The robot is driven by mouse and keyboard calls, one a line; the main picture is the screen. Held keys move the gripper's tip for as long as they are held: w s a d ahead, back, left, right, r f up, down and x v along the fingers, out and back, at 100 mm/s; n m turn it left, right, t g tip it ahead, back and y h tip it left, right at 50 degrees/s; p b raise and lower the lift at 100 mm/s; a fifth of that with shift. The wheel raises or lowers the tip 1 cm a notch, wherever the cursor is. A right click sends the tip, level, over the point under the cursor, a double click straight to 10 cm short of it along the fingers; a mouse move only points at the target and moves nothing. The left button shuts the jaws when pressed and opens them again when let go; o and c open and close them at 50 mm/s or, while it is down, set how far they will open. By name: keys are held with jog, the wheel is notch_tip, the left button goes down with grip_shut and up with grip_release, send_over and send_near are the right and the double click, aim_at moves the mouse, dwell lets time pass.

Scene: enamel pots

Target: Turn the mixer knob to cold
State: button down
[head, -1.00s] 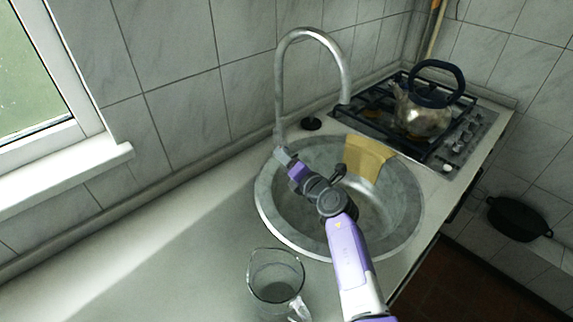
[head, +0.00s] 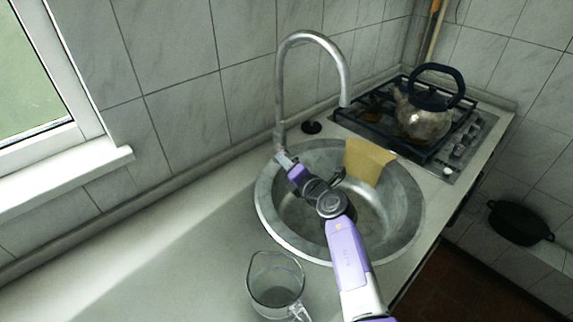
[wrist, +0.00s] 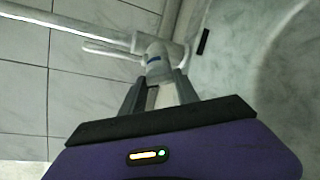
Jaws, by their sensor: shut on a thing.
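The mixer tap (head: 281,100) is a tall grey gooseneck at the back left of the round sink (head: 265,200). Its knob (wrist: 157,62), a short pale cylinder with a small blue mark, sticks out from the tap's base in the wrist view. A thin lever (wrist: 105,50) shows beside it there. My gripper (head: 284,160) reaches over the sink to the base of the tap. In the wrist view its two fingers (wrist: 162,88) are closed around the knob's near end, which they partly hide.
A yellow-brown cloth (head: 368,160) hangs over the sink's far rim. A glass jug (head: 275,283) stands on the counter near my arm. A kettle (head: 424,118) stands on the gas stove (head: 452,150) beyond the sink. The left counter is clear.

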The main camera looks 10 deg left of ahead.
jog(key=shift+d+f+m+t+y+b, duration=0.1)
jog(key=shift+m+t+y+b, duration=0.3)
jog(key=shift+m+b, duration=0.75)
jog(key=shift+a+f+m+t+y+b, duration=0.15)
jog(key=shift+m+y+b, duration=0.3)
jog(key=shift+m+b, duration=0.7)
jog(key=shift+d+f+m+t+y+b, duration=0.15)
jog(key=shift+m+t+y+b, duration=0.25)
jog(key=shift+m+b, duration=0.75)
jog(key=shift+r+m, duration=0.1)
jog(key=shift+m, duration=0.25)
jog(key=c, duration=0.9)
grip_release()
jog(key=shift+p, duration=0.3)
jog(key=shift+p+v, duration=1.5)
jog(key=shift+v, duration=2.4)
